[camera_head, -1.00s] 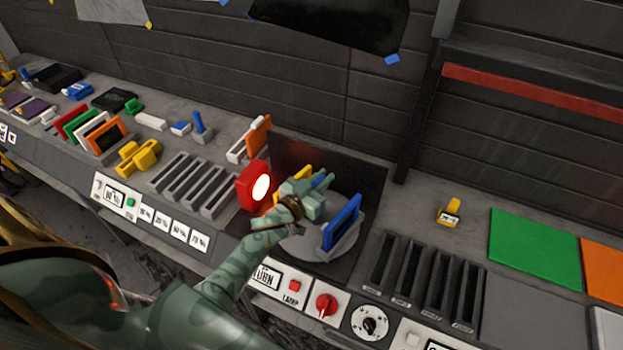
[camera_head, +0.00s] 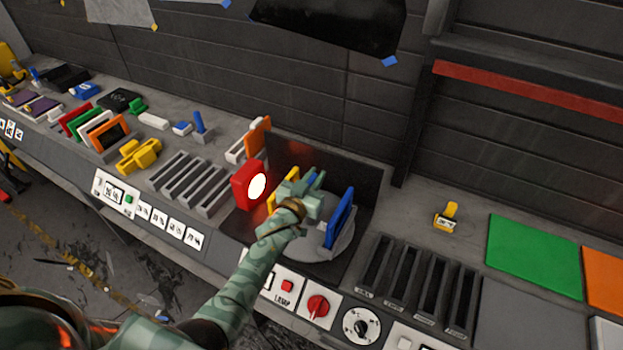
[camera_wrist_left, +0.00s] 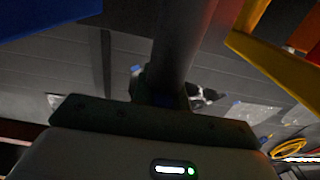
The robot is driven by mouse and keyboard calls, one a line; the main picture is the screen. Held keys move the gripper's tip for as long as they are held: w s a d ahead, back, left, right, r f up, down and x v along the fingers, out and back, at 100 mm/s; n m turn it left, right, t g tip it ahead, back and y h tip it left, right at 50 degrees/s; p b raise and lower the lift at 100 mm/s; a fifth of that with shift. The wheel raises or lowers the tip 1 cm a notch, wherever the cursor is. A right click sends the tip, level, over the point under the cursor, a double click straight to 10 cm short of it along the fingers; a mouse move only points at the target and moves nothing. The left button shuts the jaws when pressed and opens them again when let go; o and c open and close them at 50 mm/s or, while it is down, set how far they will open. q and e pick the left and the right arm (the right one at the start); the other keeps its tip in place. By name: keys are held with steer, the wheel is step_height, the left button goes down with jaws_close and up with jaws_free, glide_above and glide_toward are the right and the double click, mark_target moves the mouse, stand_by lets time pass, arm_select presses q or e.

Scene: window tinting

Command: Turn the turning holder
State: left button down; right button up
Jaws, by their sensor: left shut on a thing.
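The turning holder (camera_head: 343,248) is a round grey disc on the bench. A blue frame (camera_head: 340,218) stands upright on its right side, and a yellow frame (camera_head: 290,180) stands on its left, partly hidden. My left gripper (camera_head: 312,188) is over the disc's middle, between the two frames. It is shut on the holder's middle part, which the hand mostly hides. In the left wrist view a dark upright post (camera_wrist_left: 175,50) shows between the blue frame (camera_wrist_left: 40,15) and the yellow frame (camera_wrist_left: 275,60). My right gripper is out of view.
A red lamp (camera_head: 249,186) with a lit white face stands just left of the holder. A dark panel (camera_head: 345,175) rises behind it. Slotted racks (camera_head: 190,183) (camera_head: 420,285) flank it. A red knob (camera_head: 317,306) is on the front edge.

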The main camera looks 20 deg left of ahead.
arm_select(q)
steer(key=c, duration=1.4)
jaws_free()
steer(key=shift+s, duration=0.1)
steer(key=shift+s+a, duration=0.1)
steer(key=shift+s, duration=0.25)
steer(key=s+a+p, duration=0.1)
steer(key=s, duration=1.4)
steer(key=shift+s+a, duration=0.15)
steer(key=shift+s, duration=0.05)
